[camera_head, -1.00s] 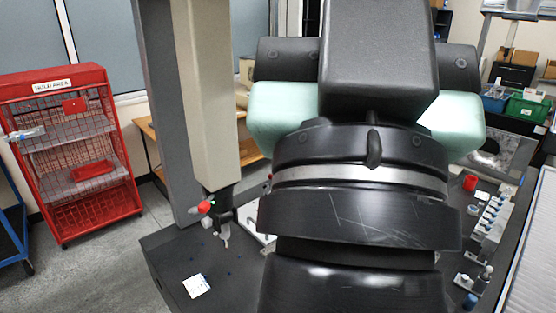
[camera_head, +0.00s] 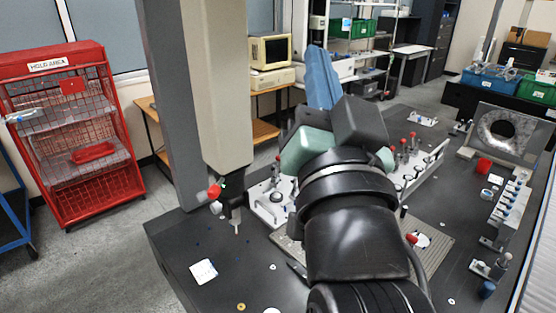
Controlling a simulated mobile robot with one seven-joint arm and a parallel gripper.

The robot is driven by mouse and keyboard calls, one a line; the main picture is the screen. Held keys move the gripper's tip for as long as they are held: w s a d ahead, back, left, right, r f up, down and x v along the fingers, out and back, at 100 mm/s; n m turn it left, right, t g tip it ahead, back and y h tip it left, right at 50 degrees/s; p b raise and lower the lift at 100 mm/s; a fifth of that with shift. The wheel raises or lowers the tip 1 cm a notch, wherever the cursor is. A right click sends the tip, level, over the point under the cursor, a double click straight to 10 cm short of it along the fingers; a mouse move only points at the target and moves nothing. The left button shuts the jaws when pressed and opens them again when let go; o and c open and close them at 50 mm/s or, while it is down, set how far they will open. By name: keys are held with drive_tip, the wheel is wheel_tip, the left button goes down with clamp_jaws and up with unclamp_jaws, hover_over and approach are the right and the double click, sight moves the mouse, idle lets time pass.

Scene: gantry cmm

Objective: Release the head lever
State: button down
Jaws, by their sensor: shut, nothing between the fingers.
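The gantry's pale vertical column (camera_head: 222,90) ends in a dark probe head (camera_head: 232,200) above the black table at the left of centre. A small lever with a red knob (camera_head: 215,191) sticks out at the left side of the head, with a small green spot by it. A thin pale stylus (camera_head: 237,228) hangs below the head, and appears clear of the table. My black arm rises from the bottom, right of the head. My gripper cannot be made out, and nothing of mine is seen touching the lever.
Beside my arm, white fixtures with red-knobbed clamps (camera_head: 403,150) stand on the black table (camera_head: 185,240). A white card (camera_head: 203,271) lies front left. A ring gauge block (camera_head: 502,132) and a stepped rack (camera_head: 508,208) stand right. A red cage (camera_head: 75,130) stands on the floor, far left.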

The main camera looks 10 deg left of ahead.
drive_tip(key=w+a+f+m+g+y+b, duration=0.1)
drive_tip(key=f+m+g+y, duration=0.1)
drive_tip(key=f, duration=0.7)
drive_tip(key=w+a+f+m+g+y+b, duration=0.1)
drive_tip(key=a+f+m+g+y+b, duration=0.1)
drive_tip(key=f, duration=0.8)
drive_tip(key=w+a+f+m+g+y+b, duration=0.1)
drive_tip(key=a+f+m+g+y, duration=0.1)
drive_tip(key=f, duration=0.7)
drive_tip(key=m+g+y, duration=0.1)
drive_tip(key=m+g, duration=0.1)
drive_tip(key=shift+f+g, duration=0.3)
drive_tip(key=shift+f, duration=0.1)
drive_tip(key=s+a+p+x, duration=0.2)
drive_tip(key=p+x, duration=0.1)
drive_tip(key=x, duration=0.9)
drive_tip(key=shift+w+a+p, duration=0.35)
drive_tip(key=shift+a+r+p, duration=0.1)
drive_tip(key=shift+p, duration=0.35)
